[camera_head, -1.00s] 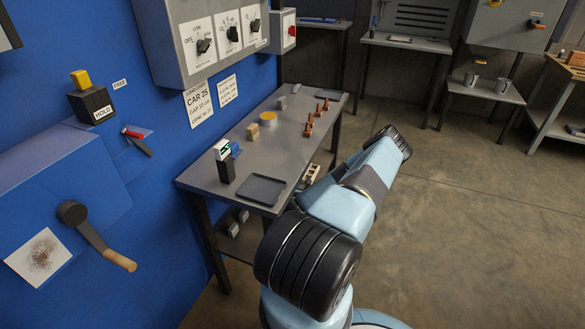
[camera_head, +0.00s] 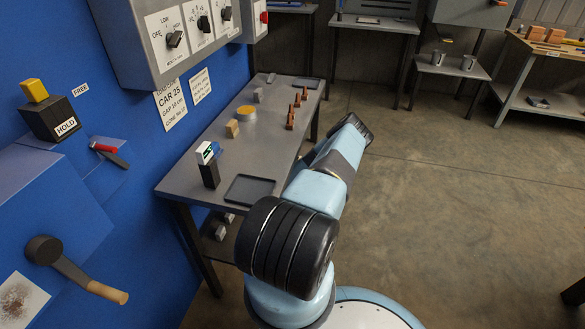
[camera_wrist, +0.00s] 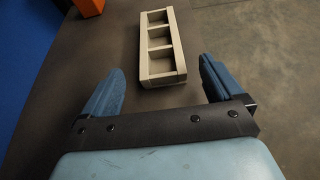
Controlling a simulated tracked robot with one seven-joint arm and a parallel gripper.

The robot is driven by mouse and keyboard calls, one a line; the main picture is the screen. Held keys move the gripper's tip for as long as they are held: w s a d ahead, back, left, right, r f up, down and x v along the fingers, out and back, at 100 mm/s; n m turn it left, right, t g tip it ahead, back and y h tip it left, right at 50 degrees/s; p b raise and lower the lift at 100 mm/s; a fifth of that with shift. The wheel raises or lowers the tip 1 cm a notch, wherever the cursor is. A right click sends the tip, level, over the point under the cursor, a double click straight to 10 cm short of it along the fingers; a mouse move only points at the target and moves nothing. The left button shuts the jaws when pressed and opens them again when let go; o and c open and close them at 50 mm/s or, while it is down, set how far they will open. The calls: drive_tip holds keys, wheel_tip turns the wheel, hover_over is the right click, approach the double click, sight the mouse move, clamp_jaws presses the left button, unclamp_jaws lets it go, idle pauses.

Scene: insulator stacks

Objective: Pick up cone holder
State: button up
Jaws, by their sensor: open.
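A beige rectangular holder with three open square compartments, which I take for the cone holder (camera_wrist: 148,70), lies on a dark brown-grey surface in the wrist view. Its long side runs up the picture, slightly tilted. My gripper (camera_wrist: 161,66) is open, with one blue finger on each side of the holder's near part in the picture. Clear gaps show between fingers and holder, and nothing is held. How far the fingers are above the surface I cannot tell. In the head view my arm hides the gripper, and I cannot make out the holder.
An orange object (camera_wrist: 88,5) is at the wrist view's upper left. The surface's edge and concrete floor lie right of the holder. The head view shows a grey table (camera_head: 205,160) with a dark tray (camera_head: 249,189), a yellow disc (camera_head: 246,112) and several brown cones (camera_head: 291,117).

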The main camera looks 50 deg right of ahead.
drive_tip(key=shift+x, duration=2.8)
drive_tip(key=shift+s, duration=0.1)
drive_tip(key=c, duration=1.1)
drive_tip(key=shift+r, duration=0.15)
drive_tip(key=shift+c, duration=0.2)
